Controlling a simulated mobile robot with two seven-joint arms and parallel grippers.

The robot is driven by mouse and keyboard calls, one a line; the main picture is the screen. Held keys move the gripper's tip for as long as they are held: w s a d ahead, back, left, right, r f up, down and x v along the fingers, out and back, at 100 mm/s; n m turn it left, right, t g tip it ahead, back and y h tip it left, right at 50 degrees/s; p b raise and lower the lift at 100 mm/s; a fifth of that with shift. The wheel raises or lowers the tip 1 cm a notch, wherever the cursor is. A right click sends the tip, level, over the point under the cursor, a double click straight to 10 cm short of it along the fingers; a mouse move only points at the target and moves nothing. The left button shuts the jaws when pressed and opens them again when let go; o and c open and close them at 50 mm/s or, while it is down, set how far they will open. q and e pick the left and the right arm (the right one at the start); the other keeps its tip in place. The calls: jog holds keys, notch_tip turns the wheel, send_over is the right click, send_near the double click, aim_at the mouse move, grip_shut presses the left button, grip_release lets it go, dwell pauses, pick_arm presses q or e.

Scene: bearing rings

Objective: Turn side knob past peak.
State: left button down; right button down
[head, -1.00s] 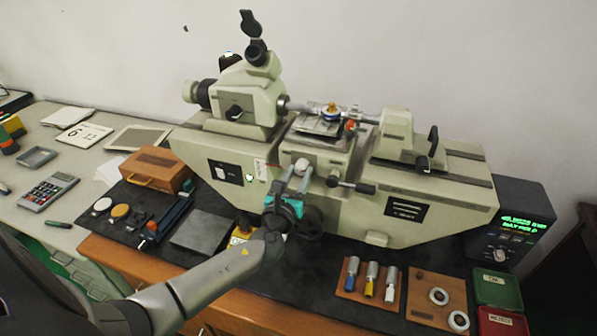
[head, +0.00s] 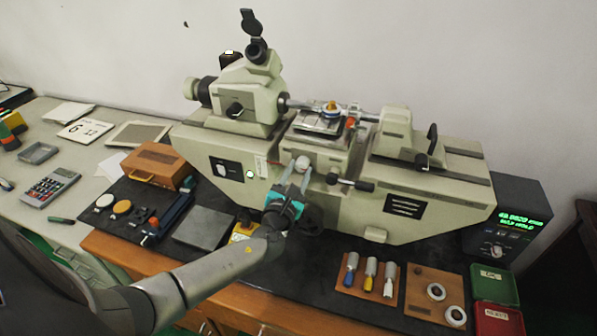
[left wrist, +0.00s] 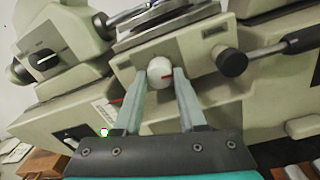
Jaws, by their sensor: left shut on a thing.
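The side knob (head: 302,164) is a pale round knob with a red mark, on the front of the beige measuring machine (head: 250,162) below its small stage. In the left wrist view the knob (left wrist: 160,70) sits between my two fingertips. My left gripper (head: 299,170) is shut on it, and the fingers also show in the left wrist view (left wrist: 161,80). The digital readout (head: 525,218) at the right shows green digits and a line of text, too small to read surely. My right gripper is not in view.
A black-handled lever (head: 350,184) sticks out just right of the knob. A wooden box (head: 158,163) stands at the left. A board with several coloured-handled tools (head: 366,279) and a board with rings (head: 437,294) lie at the front right.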

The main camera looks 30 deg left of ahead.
pick_arm(q)
jog(key=shift+c, duration=2.4)
grip_release()
jog(key=shift+s, duration=0.1)
jog(key=v, duration=1.5)
jog(key=shift+b, duration=0.45)
jog(key=shift+d, duration=0.1)
